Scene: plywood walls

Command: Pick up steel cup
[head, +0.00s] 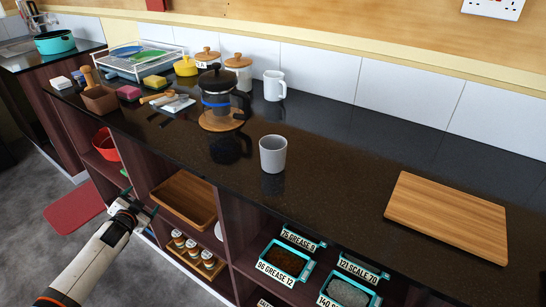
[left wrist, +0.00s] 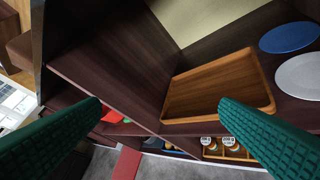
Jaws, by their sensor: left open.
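A grey steel-coloured cup (head: 273,154) stands upright on the dark counter, near its front edge at the middle of the head view. It has no handle that I can see. My left gripper (head: 138,207) is in front of the counter at the lower left, below the countertop and well apart from the cup. In the left wrist view its two green fingers (left wrist: 160,130) are spread wide with nothing between them. The cup does not show in the left wrist view. My right gripper does not show.
A French press (head: 216,92) on a round wooden board and a white mug (head: 274,85) stand behind the cup. A cutting board (head: 447,215) lies to the right. Open shelves below hold a wooden tray (head: 184,198) and labelled bins (head: 286,262). The counter around the cup is clear.

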